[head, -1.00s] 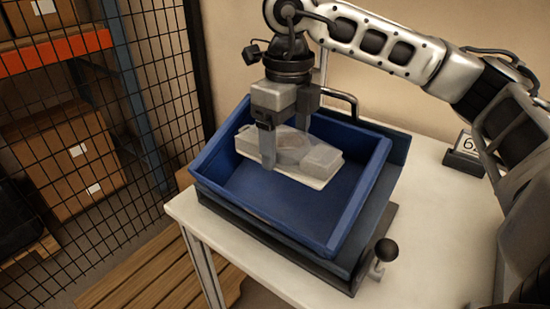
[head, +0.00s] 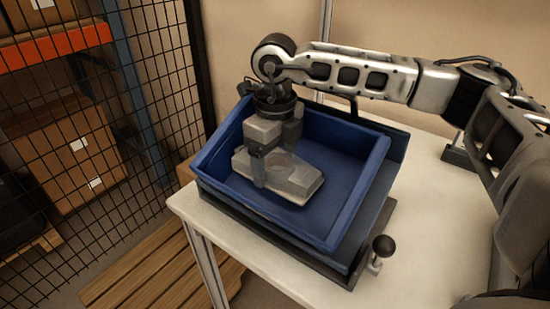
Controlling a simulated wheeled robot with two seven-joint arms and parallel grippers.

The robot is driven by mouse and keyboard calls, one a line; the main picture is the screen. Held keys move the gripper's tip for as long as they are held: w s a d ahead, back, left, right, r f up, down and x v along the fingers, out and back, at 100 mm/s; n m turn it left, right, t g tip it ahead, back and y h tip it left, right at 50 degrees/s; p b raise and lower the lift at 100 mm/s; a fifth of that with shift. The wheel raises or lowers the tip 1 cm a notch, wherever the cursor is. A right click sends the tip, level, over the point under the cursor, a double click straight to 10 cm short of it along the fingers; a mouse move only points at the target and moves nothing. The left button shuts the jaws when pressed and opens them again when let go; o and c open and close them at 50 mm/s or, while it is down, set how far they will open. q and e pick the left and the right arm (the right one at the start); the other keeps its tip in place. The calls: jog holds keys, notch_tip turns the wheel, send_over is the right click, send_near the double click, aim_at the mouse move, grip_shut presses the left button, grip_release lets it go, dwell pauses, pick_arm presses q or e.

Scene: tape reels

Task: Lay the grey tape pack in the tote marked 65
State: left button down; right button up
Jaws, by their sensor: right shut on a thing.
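The grey tape pack (head: 300,181) is a flat pale-grey block with a round reel shape in its middle. It is inside the blue tote (head: 345,224), low down and close to the tote's floor; I cannot tell whether it touches the floor. My right gripper (head: 274,170) points down into the tote and is shut on the tape pack. Its near finger shows at the pack's front side and the far finger is partly hidden. The tote is tilted on a dark stand. My left gripper is not in view.
The stand has a black-knobbed lever (head: 382,248) at its front right corner. A small dark block (head: 458,155) is partly hidden behind my right arm. A black mesh fence (head: 160,90) stands at the left.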

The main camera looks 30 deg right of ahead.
jog(key=shift+f, duration=0.4)
jog(key=shift+f+b, duration=0.2)
jog(key=shift+b, duration=0.2)
jog(key=o, duration=0.8)
jog(key=shift+r, duration=0.15)
